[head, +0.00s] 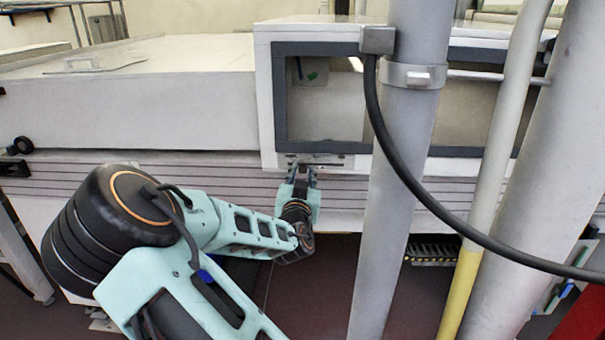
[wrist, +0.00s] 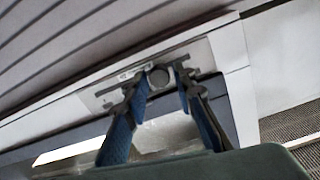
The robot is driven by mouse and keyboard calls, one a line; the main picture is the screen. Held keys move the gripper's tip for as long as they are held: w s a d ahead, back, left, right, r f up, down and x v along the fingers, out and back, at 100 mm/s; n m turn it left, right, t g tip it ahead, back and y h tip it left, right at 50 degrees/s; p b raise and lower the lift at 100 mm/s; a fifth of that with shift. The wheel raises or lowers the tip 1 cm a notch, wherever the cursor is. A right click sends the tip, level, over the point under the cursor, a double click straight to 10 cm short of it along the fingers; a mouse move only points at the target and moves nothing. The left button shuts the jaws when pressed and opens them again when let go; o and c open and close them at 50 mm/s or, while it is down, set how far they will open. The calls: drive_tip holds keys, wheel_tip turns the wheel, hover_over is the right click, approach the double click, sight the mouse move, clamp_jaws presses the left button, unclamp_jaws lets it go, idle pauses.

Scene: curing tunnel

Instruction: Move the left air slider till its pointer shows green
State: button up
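My gripper (head: 302,174) is at the lower edge of the grey-framed window (head: 280,100) in the head view. In the wrist view my gripper (wrist: 160,80) has its two fingers apart, one on each side of a round dark knob (wrist: 158,78). The knob sits on a pale slotted plate (wrist: 203,54), which appears to be the left air slider. I see small gaps beside the knob, so the fingers do not look closed on it. A small green patch (head: 312,76) shows behind the window's upper left; I cannot make out a pointer on it.
A thick grey pipe (head: 395,200) stands upright just right of my gripper. A black cable (head: 400,175) hangs across it. A cream and yellow pipe (head: 487,190) and another thick pipe (head: 535,190) stand further right. The ribbed panel (head: 220,170) runs left of the gripper.

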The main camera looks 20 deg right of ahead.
sight(316, 164)
clamp_jaws()
drive_tip(key=shift+d, duration=0.1)
drive_tip(key=shift+s+d+b, duration=0.2)
drive_tip(key=shift+s+d, duration=0.15)
drive_tip(key=shift+d, duration=0.45)
drive_tip(key=shift+s+d+b, duration=0.2)
drive_tip(key=shift+s+d, duration=0.15)
drive_tip(key=shift+d, duration=0.4)
drive_tip(key=shift+o, duration=2)
unclamp_jaws()
drive_tip(key=shift+a, duration=0.1)
